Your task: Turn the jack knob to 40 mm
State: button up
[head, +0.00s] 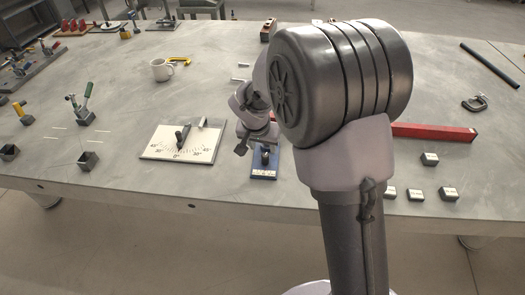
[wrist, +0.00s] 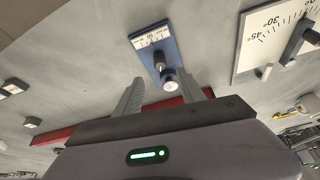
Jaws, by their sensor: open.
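The jack has a blue base (head: 259,172) with a white scale strip, standing near the table's front edge. It also shows in the wrist view, where the blue base (wrist: 172,40) carries a dark post and a round knob (wrist: 169,83) with a pale end. My gripper (head: 257,141) is above and just behind the jack in the head view. In the wrist view my gripper (wrist: 173,88) is open, with one finger on each side of the knob and visible gaps; it holds nothing. I cannot tell how far above the knob the fingertips are.
A white angle board (head: 163,147) with a dark pointer lies left of the jack. A red bar (head: 435,132) lies to the right, partly behind my arm. Small grey blocks (head: 415,195) are at the front right. A mug (head: 160,70) stands farther back.

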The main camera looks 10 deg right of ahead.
aim_at(265, 156)
jog(key=b+x, duration=0.2)
jog(key=x, duration=0.8)
jog(key=shift+f+b, duration=0.1)
jog(key=shift+b, duration=0.3)
grip_shut()
